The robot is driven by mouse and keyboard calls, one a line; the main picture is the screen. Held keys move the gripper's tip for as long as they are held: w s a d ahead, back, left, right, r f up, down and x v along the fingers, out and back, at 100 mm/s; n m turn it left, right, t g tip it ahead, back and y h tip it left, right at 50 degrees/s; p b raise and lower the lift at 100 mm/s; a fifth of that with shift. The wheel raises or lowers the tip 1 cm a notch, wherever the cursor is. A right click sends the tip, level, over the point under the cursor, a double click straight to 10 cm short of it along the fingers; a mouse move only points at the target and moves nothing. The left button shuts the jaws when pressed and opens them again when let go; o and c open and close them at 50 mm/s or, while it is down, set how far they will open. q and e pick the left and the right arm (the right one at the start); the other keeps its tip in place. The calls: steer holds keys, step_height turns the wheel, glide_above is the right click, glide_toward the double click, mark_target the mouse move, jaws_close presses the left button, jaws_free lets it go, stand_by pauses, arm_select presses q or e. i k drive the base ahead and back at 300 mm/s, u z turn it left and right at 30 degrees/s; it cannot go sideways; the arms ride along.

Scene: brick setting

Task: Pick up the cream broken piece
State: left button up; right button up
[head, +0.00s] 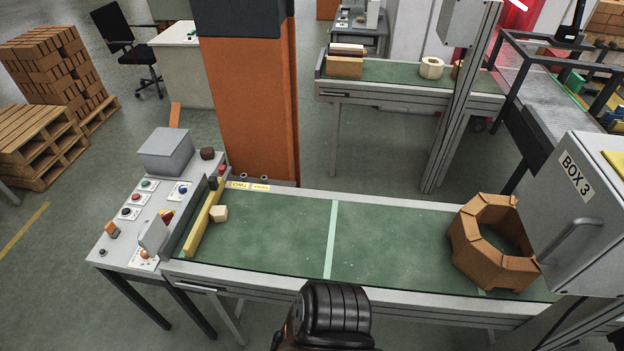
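The cream broken piece (219,214) is a small, pale, blocky lump. It lies on the green belt (285,235) near its left end, just right of a yellow bar (203,218). Nothing touches it from above. Neither of my grippers can be made out in the head view. A black, ribbed, rounded part of my own body shows at the bottom centre, well in front of the piece.
A ring of brown bricks (468,262) stands at the belt's right end, beside a grey cabinet marked BOX 3 (585,215). A control panel (150,205) with buttons adjoins the left end. An orange column (252,110) rises behind. The belt's middle is clear.

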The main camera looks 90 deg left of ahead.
mark_target(217, 213)
steer(key=u, duration=1.95)
